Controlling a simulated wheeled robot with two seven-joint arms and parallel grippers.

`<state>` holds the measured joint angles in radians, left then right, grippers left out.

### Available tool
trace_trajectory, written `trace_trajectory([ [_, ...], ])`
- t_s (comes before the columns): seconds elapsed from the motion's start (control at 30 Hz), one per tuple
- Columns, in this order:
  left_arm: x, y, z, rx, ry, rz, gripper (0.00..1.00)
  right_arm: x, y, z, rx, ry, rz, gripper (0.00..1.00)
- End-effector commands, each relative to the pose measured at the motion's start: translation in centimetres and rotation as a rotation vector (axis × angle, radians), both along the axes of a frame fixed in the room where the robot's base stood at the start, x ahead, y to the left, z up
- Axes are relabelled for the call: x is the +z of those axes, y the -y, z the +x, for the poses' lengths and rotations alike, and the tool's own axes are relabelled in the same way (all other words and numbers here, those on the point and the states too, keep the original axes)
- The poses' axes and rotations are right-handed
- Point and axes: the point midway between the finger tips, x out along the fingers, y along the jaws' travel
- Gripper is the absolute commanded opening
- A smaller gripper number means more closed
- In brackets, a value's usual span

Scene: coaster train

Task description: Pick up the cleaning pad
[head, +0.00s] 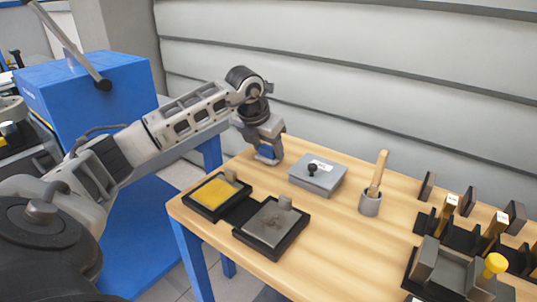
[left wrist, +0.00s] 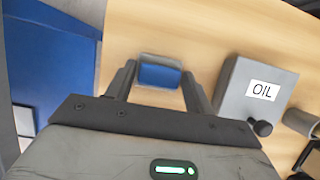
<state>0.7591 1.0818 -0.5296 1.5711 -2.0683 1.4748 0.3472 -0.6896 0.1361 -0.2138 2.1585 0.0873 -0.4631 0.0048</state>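A small blue block (left wrist: 160,75), which I take to be the cleaning pad, lies between the two fingertips of my left gripper (left wrist: 158,76) in the left wrist view. In the head view the pad (head: 266,152) shows as a blue patch under my left gripper (head: 267,150), low at the table's back left edge. One finger stands on each side of the pad, very close to it. I cannot tell whether they press on it or whether it is off the table. My right gripper is not in view.
A grey box (head: 317,174) labelled OIL with a black knob stands right of the gripper. A yellow pad tray (head: 217,196) and a grey plate tray (head: 271,226) lie in front. A wooden-handled tool (head: 378,175) stands in a grey cup (head: 370,203). Dark fixtures (head: 462,235) fill the right.

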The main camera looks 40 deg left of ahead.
Motion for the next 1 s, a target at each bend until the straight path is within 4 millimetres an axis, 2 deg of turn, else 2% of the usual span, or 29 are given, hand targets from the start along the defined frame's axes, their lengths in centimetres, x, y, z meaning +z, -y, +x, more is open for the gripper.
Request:
trace_trajectory([
  [0.03,0.0,0.0,0.0,0.0,-0.001,0.001,0.27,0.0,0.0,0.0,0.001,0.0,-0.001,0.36],
  [0.07,0.0,0.0,0.0,0.0,-0.001,0.001,0.19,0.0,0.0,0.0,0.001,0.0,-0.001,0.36],
  [0.47,0.0,0.0,0.0,0.0,-0.001,0.001,0.2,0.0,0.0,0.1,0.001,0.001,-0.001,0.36],
  [0.63,0.8,0.0,0.0,0.001,0.0,0.001,0.2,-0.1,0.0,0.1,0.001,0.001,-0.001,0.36],
  [0.8,3.4,-0.1,0.1,0.001,0.005,0.001,0.2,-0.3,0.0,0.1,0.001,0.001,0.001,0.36],
  [1.0,7.3,2.2,-2.6,-0.003,0.004,0.005,0.2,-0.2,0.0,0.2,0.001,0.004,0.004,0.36],
])
